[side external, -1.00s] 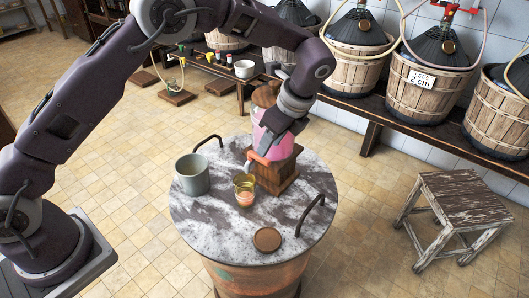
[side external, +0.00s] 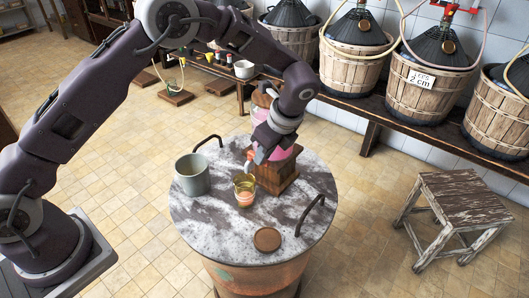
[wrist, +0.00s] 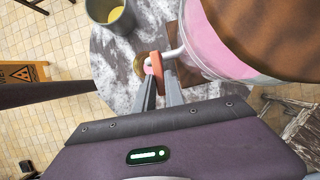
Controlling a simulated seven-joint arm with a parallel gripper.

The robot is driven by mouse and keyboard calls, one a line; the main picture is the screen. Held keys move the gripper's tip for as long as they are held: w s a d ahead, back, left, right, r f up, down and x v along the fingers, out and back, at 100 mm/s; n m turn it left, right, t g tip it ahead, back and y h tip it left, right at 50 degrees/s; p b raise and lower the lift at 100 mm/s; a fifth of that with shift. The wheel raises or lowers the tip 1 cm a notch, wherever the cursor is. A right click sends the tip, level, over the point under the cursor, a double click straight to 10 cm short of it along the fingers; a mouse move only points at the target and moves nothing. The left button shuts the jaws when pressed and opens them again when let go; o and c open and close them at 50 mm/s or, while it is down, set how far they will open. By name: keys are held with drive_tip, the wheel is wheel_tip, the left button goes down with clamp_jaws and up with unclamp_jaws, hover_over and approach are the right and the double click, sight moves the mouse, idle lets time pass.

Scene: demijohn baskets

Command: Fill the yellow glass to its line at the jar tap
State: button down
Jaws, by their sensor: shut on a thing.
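The yellow glass (side external: 244,192) stands upright on the round tabletop, just in front of the jar's tap. Its lower part looks orange-pink; its line cannot be made out. In the wrist view the glass (wrist: 139,64) is mostly hidden behind the tap. The jar (wrist: 222,45) holds pink liquid and sits on a wooden stand (side external: 275,183). The tap has a pale spout (side external: 248,167) and an orange-red handle (wrist: 157,72). My gripper (wrist: 159,88) is shut on the tap handle; in the side view my gripper (side external: 262,155) partly covers the jar.
A grey-green pot (side external: 192,176) with yellowish contents stands left of the glass. A brown disc (side external: 267,239) lies near the front of the round tabletop (side external: 215,225). Dark curved handles (side external: 310,215) rise at its edges. A wooden stool (side external: 462,200) stands right.

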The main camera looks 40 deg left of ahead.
drive_tip(key=m, duration=0.1)
drive_tip(key=s+m+t, duration=0.1)
drive_tip(key=m, duration=0.1)
drive_tip(key=shift+s+a, duration=0.1)
drive_tip(key=c, duration=1.4)
unclamp_jaws()
drive_tip(key=v, duration=0.7)
drive_tip(key=shift+s, duration=0.1)
